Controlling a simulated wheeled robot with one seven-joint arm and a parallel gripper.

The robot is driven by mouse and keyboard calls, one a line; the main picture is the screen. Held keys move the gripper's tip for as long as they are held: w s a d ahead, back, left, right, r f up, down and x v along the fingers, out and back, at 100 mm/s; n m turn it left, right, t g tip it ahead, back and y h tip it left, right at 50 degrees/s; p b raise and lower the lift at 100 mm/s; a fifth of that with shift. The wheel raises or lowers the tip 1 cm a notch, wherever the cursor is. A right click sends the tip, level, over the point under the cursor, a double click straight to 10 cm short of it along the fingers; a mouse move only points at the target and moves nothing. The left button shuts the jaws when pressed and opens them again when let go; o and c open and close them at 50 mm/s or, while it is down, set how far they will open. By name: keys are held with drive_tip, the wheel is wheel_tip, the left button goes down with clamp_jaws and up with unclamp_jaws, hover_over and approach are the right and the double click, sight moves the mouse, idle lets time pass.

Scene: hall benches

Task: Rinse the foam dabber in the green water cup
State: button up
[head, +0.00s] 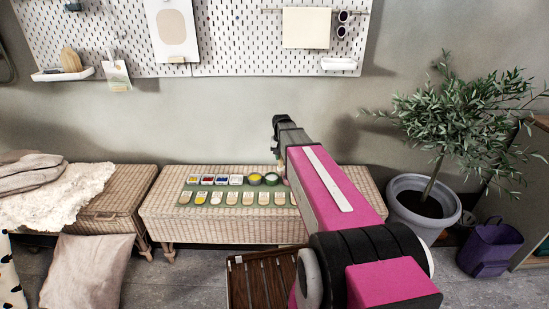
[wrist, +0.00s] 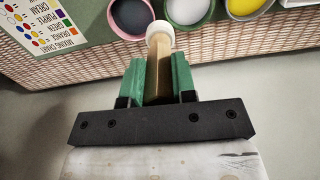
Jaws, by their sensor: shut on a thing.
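My gripper (wrist: 160,75) is shut on the foam dabber's wooden handle, with its green fingers on either side. The dabber's pale round foam head (wrist: 160,32) sticks out beyond the fingers. In the head view the green cup (head: 271,179) stands at the right of the mat, left of my arm. The dabber is not clear there.
A yellow-filled cup (wrist: 248,14) stands beside the green one. The green mat (wrist: 85,30) with a mixing chart lies on the wicker bench (head: 225,228), holding several paint pots and pale pieces. A potted tree (head: 425,200) stands right, a brown slatted crate (head: 240,285) in front.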

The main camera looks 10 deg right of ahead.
drive_tip(key=d, duration=0.8)
drive_tip(key=shift+d, duration=0.3)
drive_tip(key=shift+a, duration=0.1)
idle(0.8)
